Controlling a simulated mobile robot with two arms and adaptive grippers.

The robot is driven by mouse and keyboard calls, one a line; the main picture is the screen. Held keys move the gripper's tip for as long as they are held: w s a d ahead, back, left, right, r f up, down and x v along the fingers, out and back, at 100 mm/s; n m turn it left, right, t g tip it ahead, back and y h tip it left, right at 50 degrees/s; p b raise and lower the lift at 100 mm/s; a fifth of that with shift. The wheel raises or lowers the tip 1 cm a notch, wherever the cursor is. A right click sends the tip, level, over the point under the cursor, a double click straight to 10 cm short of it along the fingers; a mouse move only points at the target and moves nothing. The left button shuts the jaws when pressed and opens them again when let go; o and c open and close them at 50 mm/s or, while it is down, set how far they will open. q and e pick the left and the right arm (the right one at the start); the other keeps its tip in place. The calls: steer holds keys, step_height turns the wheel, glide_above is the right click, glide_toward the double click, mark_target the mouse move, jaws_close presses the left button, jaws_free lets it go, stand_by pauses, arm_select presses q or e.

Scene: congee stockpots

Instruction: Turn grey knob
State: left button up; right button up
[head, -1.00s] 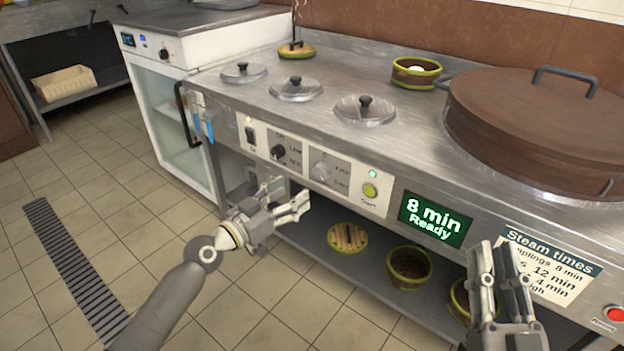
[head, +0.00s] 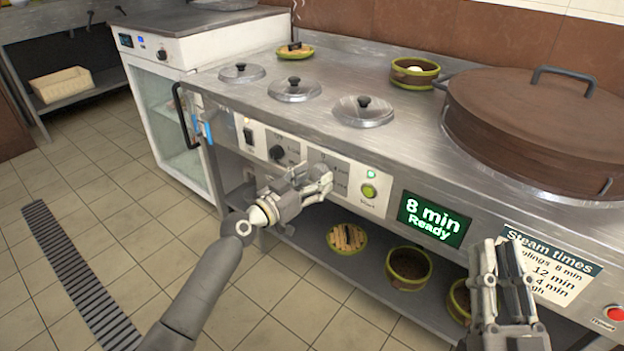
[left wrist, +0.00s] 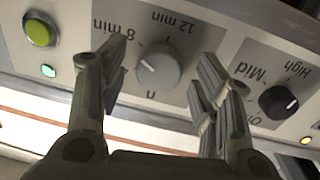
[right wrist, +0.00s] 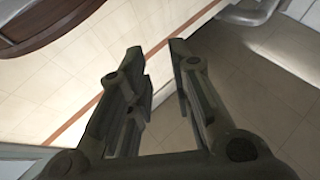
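The grey knob (left wrist: 159,68) is on the front panel of the steel counter, with "8 min" and "12 min" printed around it. Its white pointer line is visible in the left wrist view. My left gripper (left wrist: 158,90) is open, with one finger on each side of the knob and visible gaps between. In the head view the left gripper (head: 312,182) is in front of the panel and hides most of the knob. My right gripper (head: 497,270) is at the lower right of the head view. Its fingers are apart and empty in the right wrist view (right wrist: 160,75).
A black knob (left wrist: 279,101) and a green button (left wrist: 39,33) flank the grey knob. The display (head: 433,219) reads "8 min Ready". A steam-times sign (head: 552,266) and a red button (head: 615,313) are further right.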

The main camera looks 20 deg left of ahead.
arm_select(q)
steer(key=c, duration=0.8)
steer(key=shift+c, duration=0.2)
